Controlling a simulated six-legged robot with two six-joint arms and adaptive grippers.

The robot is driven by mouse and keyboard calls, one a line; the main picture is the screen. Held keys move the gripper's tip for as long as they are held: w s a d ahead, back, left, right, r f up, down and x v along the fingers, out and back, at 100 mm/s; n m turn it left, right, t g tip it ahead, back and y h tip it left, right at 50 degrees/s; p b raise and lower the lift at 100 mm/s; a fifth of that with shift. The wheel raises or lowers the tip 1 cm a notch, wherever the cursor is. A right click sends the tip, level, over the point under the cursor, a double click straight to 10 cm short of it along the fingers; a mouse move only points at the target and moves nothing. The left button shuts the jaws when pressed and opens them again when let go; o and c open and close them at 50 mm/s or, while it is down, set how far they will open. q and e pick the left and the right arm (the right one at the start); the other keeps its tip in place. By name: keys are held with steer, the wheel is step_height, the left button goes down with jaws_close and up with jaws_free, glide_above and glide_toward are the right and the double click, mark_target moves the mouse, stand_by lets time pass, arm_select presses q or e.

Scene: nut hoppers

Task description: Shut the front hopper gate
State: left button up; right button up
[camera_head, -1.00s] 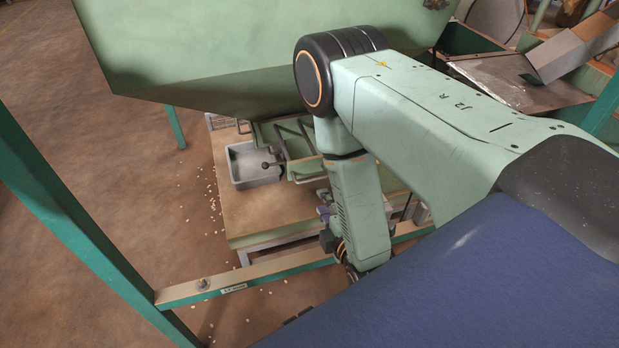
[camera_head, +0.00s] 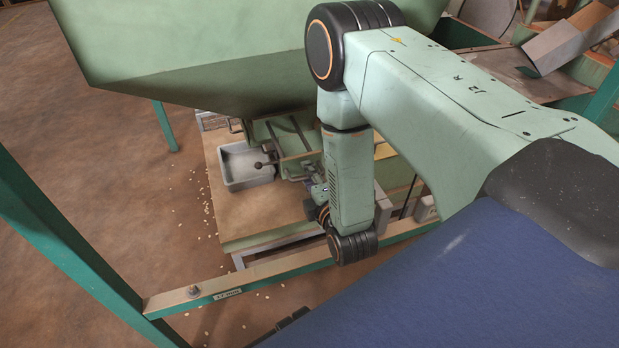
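The front hopper (camera_head: 200,70) is a large green sloped bin at the top of the view. Under its mouth is the gate assembly (camera_head: 294,136), a green frame with slide rails. A dark ball-ended handle (camera_head: 262,164) sticks out at its left side, over a grey metal tray (camera_head: 238,180). My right gripper (camera_head: 312,184) is at the lower right of the gate frame, beside my wrist. It is small and partly hidden by my forearm, so I cannot tell its finger opening or whether it touches the gate. My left gripper is out of view.
The tray stands on a wooden-topped stand (camera_head: 240,222). A green frame bar (camera_head: 270,270) crosses in front of it, joined to a slanted green post (camera_head: 60,225) at the left. Nuts are scattered on the brown floor. Other metal bins and chutes (camera_head: 560,48) stand at upper right.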

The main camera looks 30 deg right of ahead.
steer(key=shift+w, duration=0.1)
jaws_close()
